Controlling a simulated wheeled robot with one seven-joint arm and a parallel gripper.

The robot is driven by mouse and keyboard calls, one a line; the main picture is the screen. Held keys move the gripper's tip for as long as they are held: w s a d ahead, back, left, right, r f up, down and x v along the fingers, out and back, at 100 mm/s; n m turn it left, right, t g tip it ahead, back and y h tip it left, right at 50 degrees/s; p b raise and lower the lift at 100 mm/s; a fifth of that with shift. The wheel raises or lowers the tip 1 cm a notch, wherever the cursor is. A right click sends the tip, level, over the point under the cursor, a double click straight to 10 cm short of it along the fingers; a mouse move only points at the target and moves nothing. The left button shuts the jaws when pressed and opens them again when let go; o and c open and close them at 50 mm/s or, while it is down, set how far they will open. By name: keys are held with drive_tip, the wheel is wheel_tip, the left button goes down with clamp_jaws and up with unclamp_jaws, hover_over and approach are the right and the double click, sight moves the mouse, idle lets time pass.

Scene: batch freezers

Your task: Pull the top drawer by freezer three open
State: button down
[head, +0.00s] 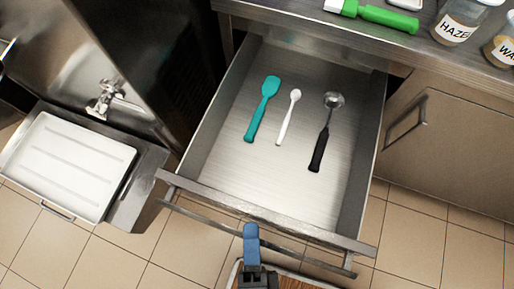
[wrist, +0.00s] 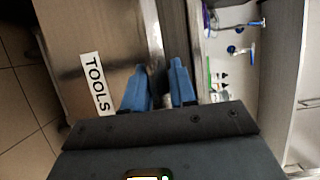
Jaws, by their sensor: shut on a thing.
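The top drawer (head: 215,120) is pulled well out, and its metal interior shows in the head view. Inside lie a teal spatula (head: 263,105), a white spoon (head: 289,115) and a black-handled scoop (head: 323,135). A bar handle (head: 205,218) runs along the drawer front. My gripper (head: 251,236), with blue fingers, is at the middle of this handle and shut on it. The wrist view shows the two fingers (wrist: 158,80) on either side of the bar, next to a drawer front with a TOOLS label (wrist: 97,83). The fingers partly hide the grip.
A counter (head: 440,60) above the drawer bears a green-handled tool (head: 385,16) and labelled jars (head: 456,22). A closed cabinet door with a handle (head: 405,122) is to the right. A machine with a spout (head: 108,100) and a white tray (head: 65,165) stand left. Tiled floor lies in front.

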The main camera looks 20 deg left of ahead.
drive_tip(key=shift+s, duration=0.4)
drive_tip(key=c, duration=1)
unclamp_jaws()
drive_tip(key=b+v, duration=0.1)
drive_tip(key=v, duration=0.6)
drive_tip(key=shift+s, duration=0.4)
drive_tip(key=shift+d, duration=0.1)
